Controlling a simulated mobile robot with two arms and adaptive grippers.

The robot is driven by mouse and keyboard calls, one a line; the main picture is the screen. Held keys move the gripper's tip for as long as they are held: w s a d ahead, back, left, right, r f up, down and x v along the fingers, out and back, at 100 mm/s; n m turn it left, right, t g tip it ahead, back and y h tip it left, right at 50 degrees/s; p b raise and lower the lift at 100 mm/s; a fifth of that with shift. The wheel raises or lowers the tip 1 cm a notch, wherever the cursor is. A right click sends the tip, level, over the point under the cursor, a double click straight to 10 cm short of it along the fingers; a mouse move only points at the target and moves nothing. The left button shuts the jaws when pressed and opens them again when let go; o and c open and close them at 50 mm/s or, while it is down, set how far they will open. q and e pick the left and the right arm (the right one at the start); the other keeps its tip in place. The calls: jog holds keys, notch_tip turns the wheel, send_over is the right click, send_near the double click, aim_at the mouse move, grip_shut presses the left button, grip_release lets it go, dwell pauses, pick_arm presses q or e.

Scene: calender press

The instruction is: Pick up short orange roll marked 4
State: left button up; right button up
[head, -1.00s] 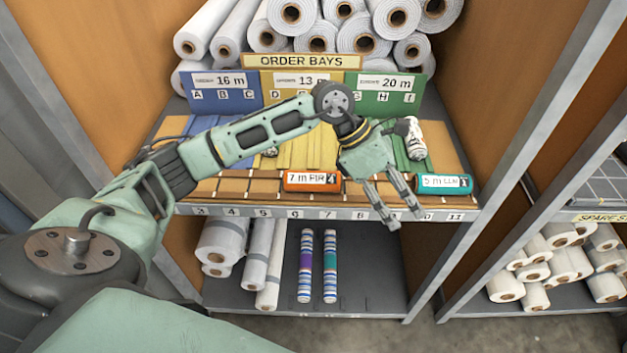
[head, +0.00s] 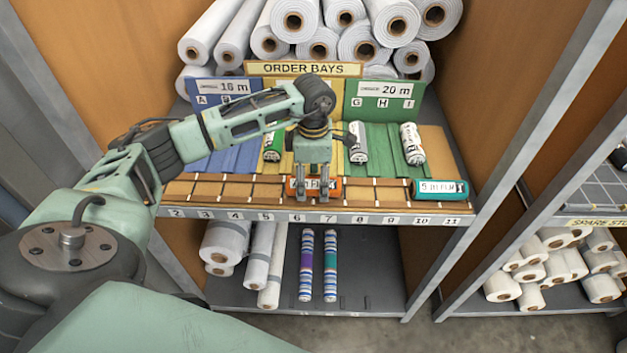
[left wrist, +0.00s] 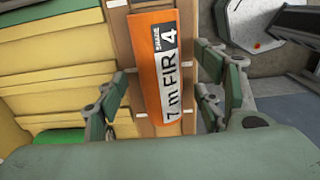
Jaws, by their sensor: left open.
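In the left wrist view the left gripper (left wrist: 157,100) is open, with one finger on each side of the roll. I cannot tell whether the fingers touch it. My right gripper is not in view.
A teal roll (head: 440,189) lies farther right on the same ledge. White-labelled rolls (head: 357,142) and (head: 411,143) lie in the green bays, and a green roll (head: 272,147) lies in the yellow bay. The ledge between the orange and teal rolls is clear.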

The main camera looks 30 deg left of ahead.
pick_arm(q)
jog(key=shift+f, duration=0.45)
jog(key=shift+c, duration=0.4)
jog(key=c, duration=1.2)
jog(key=shift+r, duration=0.15)
